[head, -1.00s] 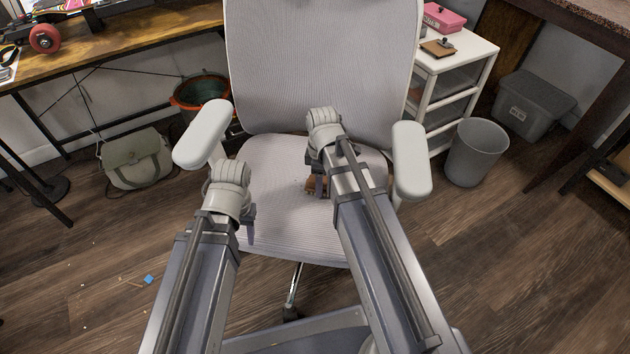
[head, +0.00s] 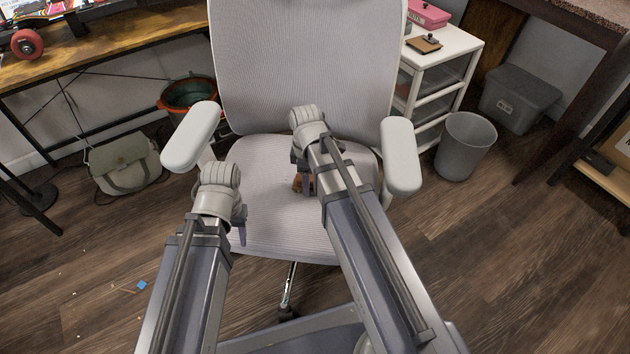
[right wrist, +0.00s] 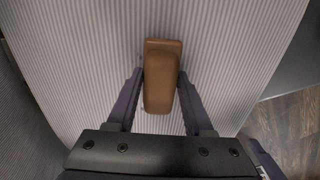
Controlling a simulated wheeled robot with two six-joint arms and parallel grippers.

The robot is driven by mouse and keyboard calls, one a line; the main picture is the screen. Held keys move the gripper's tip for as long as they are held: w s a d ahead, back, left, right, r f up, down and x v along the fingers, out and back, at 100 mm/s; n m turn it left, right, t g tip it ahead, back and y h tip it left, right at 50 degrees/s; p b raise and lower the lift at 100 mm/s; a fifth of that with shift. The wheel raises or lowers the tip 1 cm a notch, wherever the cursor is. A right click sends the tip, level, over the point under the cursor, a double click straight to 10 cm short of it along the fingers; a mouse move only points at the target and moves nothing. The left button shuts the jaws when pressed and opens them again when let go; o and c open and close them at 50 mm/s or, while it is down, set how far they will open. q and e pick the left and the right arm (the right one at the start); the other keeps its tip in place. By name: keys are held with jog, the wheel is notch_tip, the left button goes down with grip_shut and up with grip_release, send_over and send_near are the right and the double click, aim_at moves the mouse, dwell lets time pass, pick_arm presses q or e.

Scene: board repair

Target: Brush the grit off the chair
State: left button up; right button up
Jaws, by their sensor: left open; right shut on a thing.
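The light grey office chair (head: 275,235) stands in front of me, its ribbed seat facing up between two pale armrests. My right gripper (head: 307,187) is over the middle of the seat, shut on a brown brush (head: 298,182). In the right wrist view, the brush (right wrist: 162,75) is between the two fingers (right wrist: 158,100), against or just above the ribbed fabric. Its bristles are hidden. My left gripper (head: 241,228) is open and empty over the seat's front left part. I see no clear grit on the visible seat; my right arm hides part of it.
Small bits and a blue scrap (head: 142,285) lie on the wooden floor at left. A grey bin (head: 465,147) and a white drawer unit (head: 440,90) stand at right. A green bag (head: 124,163) and a wooden desk (head: 110,50) are at left.

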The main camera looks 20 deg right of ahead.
aim_at(279, 187)
jog(key=shift+w+a+f, duration=0.1)
jog(key=shift+w+a, duration=0.2)
jog(key=shift+a, duration=0.3)
jog(key=shift+w+a, duration=0.4)
jog(key=shift+a, duration=0.45)
jog(key=shift+w+a, duration=0.4)
jog(key=shift+a, duration=0.4)
jog(key=shift+w+a, duration=0.4)
jog(key=shift+a, duration=0.45)
jog(key=shift+w+a, duration=0.35)
jog(key=shift+a, duration=0.45)
jog(key=shift+s+d, duration=0.25)
jog(key=shift+d, duration=0.35)
jog(key=shift+s+d, duration=0.3)
jog(key=shift+d, duration=0.3)
jog(key=shift+s+d, duration=0.25)
jog(key=shift+d, duration=0.35)
